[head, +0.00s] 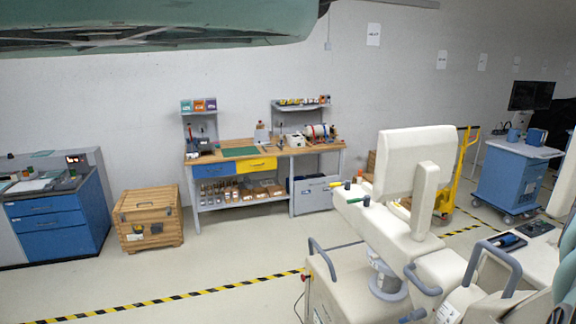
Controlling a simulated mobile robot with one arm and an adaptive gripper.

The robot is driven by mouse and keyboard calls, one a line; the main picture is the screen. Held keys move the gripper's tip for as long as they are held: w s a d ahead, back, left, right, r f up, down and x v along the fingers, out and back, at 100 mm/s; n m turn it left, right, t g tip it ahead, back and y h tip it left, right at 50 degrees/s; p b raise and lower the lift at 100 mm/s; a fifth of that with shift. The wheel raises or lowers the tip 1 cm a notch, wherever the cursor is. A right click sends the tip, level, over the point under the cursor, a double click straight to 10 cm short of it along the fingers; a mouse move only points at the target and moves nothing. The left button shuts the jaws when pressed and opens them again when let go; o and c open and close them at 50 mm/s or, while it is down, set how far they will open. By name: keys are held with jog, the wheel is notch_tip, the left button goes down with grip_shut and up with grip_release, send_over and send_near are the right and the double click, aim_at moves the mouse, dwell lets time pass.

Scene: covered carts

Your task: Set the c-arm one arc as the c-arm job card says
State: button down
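A cream-white medical machine (415,240) stands at the right front, and it may be a c-arm unit. Part of a second white unit with a dark control panel (510,241) shows at the right edge. I cannot tell which one is c-arm one, and no arc is clearly seen. Small white sheets (373,35) hang on the back wall; their print is too small to read, so I cannot tell if one is the job card. My gripper is not in view.
A workbench (220,160) with drawers stands at the back wall. A wooden crate (150,218) and a blue-grey console (55,220) are at left. A blue cart (512,182) and a yellow pallet jack (462,175) are behind. Striped tape crosses the mostly clear floor. A green shape hangs top left.

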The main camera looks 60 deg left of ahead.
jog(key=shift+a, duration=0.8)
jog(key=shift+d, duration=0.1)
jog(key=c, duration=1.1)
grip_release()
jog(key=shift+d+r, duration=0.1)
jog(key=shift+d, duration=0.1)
